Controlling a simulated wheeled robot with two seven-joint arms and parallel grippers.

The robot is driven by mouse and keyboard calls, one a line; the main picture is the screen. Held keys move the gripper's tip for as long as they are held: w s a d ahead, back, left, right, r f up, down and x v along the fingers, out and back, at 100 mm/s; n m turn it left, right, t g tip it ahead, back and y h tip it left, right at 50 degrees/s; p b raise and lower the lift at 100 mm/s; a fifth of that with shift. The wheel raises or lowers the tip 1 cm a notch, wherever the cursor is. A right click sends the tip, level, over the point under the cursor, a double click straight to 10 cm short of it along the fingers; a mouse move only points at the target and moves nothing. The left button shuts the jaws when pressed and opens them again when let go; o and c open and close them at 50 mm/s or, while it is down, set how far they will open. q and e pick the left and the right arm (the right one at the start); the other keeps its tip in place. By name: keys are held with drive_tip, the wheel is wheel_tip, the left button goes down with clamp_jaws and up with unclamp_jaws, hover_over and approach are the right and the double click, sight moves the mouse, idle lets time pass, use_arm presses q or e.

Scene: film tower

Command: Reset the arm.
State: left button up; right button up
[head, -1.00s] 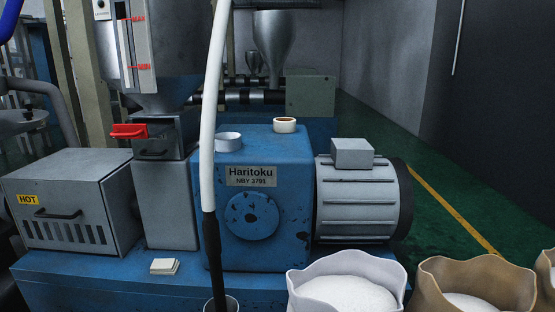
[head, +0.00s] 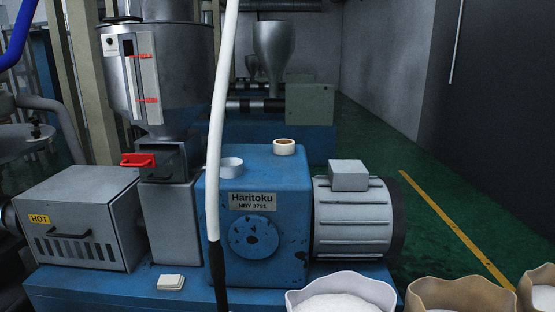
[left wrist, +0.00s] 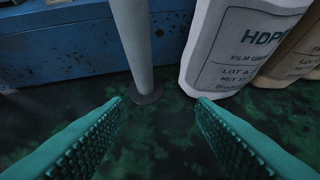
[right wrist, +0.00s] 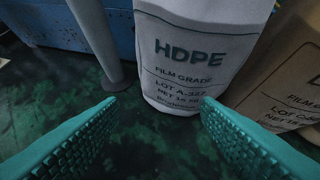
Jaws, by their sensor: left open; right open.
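My left gripper (left wrist: 157,105) shows in the left wrist view with its two green ridged fingers spread apart and nothing between them. It points toward the dark green floor, in front of a grey post (left wrist: 133,40) and a white HDPE sack (left wrist: 230,45). My right gripper (right wrist: 158,105) is also open and empty, its fingers apart in front of the white HDPE sack (right wrist: 195,55). Neither gripper touches anything that I can see. Neither gripper nor arm shows in the head view.
A blue Haritoku machine (head: 270,190) with a grey motor (head: 352,215) and hopper (head: 180,70) fills the middle. Open sacks of white pellets (head: 340,295) stand at the lower right.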

use_arm(q)
drive_tip(key=s+a+f+g+p, duration=0.2)
drive_tip(key=s+p, duration=0.3)
drive_tip(key=s, duration=0.5)
drive_tip(key=s+a+f+g+y+p, duration=0.1)
drive_tip(key=s+a+f+g+p, duration=0.1)
drive_tip(key=s+f+p, duration=0.3)
drive_tip(key=s+a+f+g+y+p, duration=0.1)
drive_tip(key=s+a+f+g+p, duration=0.2)
drive_tip(key=s, duration=1.1)
drive_tip(key=g+p, duration=0.1)
drive_tip(key=p, duration=0.1)
drive_tip(key=shift+s+f+p, duration=0.3)
drive_tip(key=shift+f+p, duration=0.05)
drive_tip(key=shift+f, duration=0.05)
use_arm(e)
drive_tip(key=s+d+f+g, duration=0.2)
drive_tip(key=s+f, duration=0.1)
drive_tip(key=s, duration=0.7)
drive_tip(key=s+d+f+g+h, duration=0.1)
drive_tip(key=s+d+f+g, duration=0.1)
drive_tip(key=s, duration=0.7)
drive_tip(key=s+d+f+g+h, duration=0.1)
drive_tip(key=s+d+f+g, duration=0.2)
drive_tip(key=s, duration=0.7)
wheel_tip(320, 180, down, 3)
drive_tip(key=shift+s+r+g, duration=0.1)
drive_tip(key=shift+s+g, duration=0.25)
drive_tip(key=shift+g, duration=0.35)
